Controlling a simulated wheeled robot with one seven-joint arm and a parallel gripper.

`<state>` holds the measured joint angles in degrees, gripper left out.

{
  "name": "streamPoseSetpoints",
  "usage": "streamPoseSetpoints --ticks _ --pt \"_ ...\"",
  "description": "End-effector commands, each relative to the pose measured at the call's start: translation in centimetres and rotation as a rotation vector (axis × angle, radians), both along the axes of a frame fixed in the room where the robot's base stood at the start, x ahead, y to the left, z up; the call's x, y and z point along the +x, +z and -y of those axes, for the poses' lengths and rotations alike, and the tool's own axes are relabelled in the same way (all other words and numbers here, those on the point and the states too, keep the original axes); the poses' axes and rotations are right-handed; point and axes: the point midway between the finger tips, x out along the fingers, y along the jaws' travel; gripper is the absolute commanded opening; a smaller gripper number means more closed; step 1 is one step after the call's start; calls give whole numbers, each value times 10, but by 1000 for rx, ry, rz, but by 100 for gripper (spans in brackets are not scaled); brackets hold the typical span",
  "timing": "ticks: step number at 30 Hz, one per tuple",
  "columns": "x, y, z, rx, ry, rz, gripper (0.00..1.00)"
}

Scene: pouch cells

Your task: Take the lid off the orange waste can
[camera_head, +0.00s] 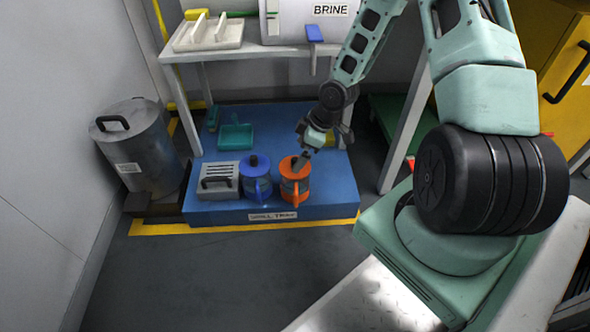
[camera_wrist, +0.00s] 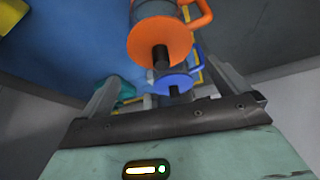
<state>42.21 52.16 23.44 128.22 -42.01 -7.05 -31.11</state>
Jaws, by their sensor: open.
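In the wrist view the lid (camera_wrist: 142,42) is a disc with a black knob (camera_wrist: 160,57) pointing towards my gripper. My gripper (camera_head: 303,155) is just above the lid and partly hides the knob in the head view. In the wrist view my gripper (camera_wrist: 167,76) is open, with its fingers spread to the left and right of the knob. I cannot tell whether anything touches.
A blue-lidded can (camera_head: 257,186) stands close on the left and also shows in the wrist view (camera_wrist: 174,84). Left of it is a grey case (camera_head: 219,183). A teal dustpan (camera_head: 236,136) lies behind. A table (camera_head: 265,52) overhangs the tray's back. Front floor is clear.

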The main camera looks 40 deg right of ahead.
Motion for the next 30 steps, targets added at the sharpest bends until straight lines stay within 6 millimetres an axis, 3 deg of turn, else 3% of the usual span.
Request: streamPoseSetpoints --ticks 10,19,23,30 --pt "8 -42 -12 0 0 0 100" --pt "10 -43 -14 -1 0 -1 100" --pt "10 -43 -14 -1 0 -1 67" --pt "10 -43 -14 -1 0 -1 64"
